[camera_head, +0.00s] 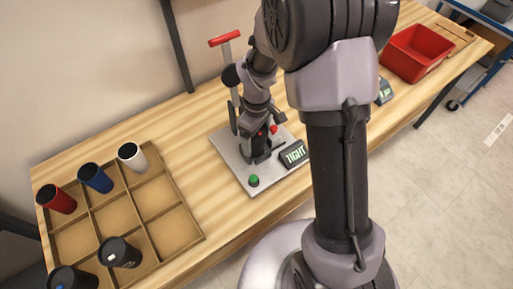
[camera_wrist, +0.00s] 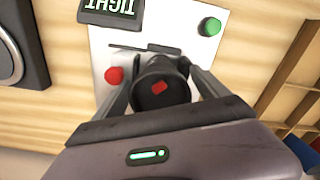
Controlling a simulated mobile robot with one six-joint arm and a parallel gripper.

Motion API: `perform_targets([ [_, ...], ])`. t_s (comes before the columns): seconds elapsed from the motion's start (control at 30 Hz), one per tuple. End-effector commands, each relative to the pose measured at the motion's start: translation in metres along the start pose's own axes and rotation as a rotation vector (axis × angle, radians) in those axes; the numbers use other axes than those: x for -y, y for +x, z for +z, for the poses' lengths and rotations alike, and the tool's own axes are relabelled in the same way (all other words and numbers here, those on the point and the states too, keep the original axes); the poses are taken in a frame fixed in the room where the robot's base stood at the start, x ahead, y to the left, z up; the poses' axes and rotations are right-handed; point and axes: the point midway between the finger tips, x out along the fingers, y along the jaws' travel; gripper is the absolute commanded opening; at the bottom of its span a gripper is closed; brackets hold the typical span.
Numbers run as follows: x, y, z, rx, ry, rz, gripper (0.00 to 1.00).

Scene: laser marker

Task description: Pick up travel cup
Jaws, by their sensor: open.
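A black travel cup (camera_wrist: 163,92) with a red mark on its lid stands on the light plate of the marking fixture (camera_head: 228,158). In the wrist view it sits between the two fingers of my gripper (camera_wrist: 160,82). The fingers are open, one on each side of the cup; I cannot tell whether they touch it. In the head view my gripper (camera_head: 258,150) is low over the fixture, and my wrist hides much of the cup. A small display (camera_head: 294,154) on the fixture reads "TIGHT".
A divided wooden tray (camera_head: 160,197) at left holds red (camera_head: 57,199), blue (camera_head: 95,177), white (camera_head: 132,157) and black cups. The fixture has a green button (camera_head: 254,180), a red button (camera_wrist: 114,75) and a red-handled lever (camera_head: 225,39). A red bin (camera_head: 416,53) stands at the far right.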

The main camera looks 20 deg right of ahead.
Motion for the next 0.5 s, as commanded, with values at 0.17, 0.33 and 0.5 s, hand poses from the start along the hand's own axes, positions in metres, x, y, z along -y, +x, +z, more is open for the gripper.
perform_targets([
  [0.17,-0.0002,0.003,-0.0006,-0.002,0.0,0.001,0.84],
  [0.33,-0.0001,0.0026,-0.0006,-0.001,0.0,0.001,0.57],
  [0.5,-0.0002,0.0025,-0.0007,-0.002,0.0,0.001,0.47],
])
